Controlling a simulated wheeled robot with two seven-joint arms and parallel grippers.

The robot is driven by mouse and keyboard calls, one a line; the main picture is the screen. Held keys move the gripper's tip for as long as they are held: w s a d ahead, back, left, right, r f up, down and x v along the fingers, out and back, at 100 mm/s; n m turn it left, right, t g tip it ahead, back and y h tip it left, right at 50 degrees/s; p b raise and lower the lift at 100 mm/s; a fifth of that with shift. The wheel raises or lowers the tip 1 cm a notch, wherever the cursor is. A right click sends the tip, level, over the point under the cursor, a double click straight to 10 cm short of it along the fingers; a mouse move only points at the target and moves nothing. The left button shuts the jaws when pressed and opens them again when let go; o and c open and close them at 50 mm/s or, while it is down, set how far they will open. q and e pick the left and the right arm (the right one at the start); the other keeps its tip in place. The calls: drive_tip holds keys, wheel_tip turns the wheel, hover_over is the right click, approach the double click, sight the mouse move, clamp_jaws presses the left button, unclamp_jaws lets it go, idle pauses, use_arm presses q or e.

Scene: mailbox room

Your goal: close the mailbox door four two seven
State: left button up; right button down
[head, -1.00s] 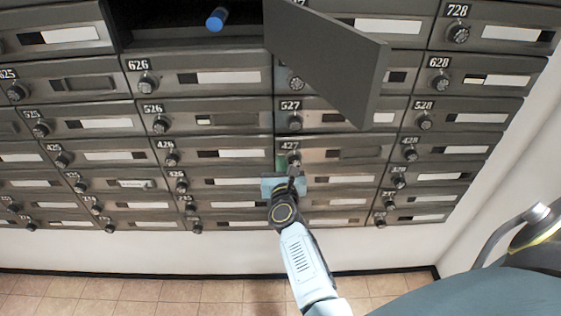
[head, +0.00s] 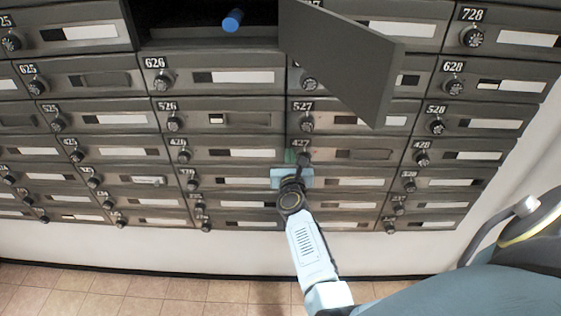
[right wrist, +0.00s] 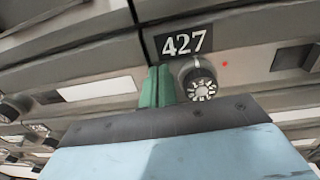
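The mailbox door 427 (head: 350,155) is in the head view right of centre, with its number plate and round dial lock at its left end. It looks flush with its neighbours. In the right wrist view the 427 plate (right wrist: 185,42) and the dial (right wrist: 199,83) show close up. My right gripper (head: 291,156) is at the door's left end, beside the dial. Its green fingers (right wrist: 157,86) look pressed together and empty, just left of the dial; I cannot tell whether they touch the door. My left gripper is not in view.
An upper door (head: 350,58) stands open, jutting out above 527. The open compartment (head: 190,28) to its left holds a blue cylinder (head: 232,20). Other mailboxes look shut. A white wall (head: 515,185) is at the right; tiled floor (head: 150,293) lies below.

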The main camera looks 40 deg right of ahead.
drive_tip(key=a+v, duration=0.1)
drive_tip(key=v, duration=1.3)
drive_tip(key=s+a+f+n+y, duration=0.1)
drive_tip(key=a+f+n+y, duration=0.25)
drive_tip(key=f+n, duration=0.4)
drive_tip(key=a+f+n+y, duration=0.3)
drive_tip(key=a+f+n, duration=0.2)
drive_tip(key=f+n, duration=0.25)
drive_tip(key=s+a+f+n+g+y+b, duration=0.1)
drive_tip(key=s+a+f+n+g+y, duration=0.15)
drive_tip(key=s+f+n, duration=0.45)
drive_tip(key=s+a+f+n+g+y, duration=0.1)
drive_tip(key=s+a+f+n+g, duration=0.15)
drive_tip(key=f+n, duration=0.45)
drive_tip(key=s+d+f+n+g, duration=0.2)
drive_tip(key=s+f+n, duration=0.3)
drive_tip(key=s, duration=0.5)
drive_tip(key=s+d+f+n+g+b, duration=0.1)
drive_tip(key=s+d+f+n+g, duration=0.1)
drive_tip(key=s+f+n+g, duration=0.2)
drive_tip(key=s+d+f+n+g, duration=0.3)
drive_tip(key=s+f+n, duration=0.4)
drive_tip(key=s, duration=0.9)
wheel_tip(320, 180, down, 2)
drive_tip(key=shift+s+b, duration=0.25)
drive_tip(key=shift+b, duration=0.05)
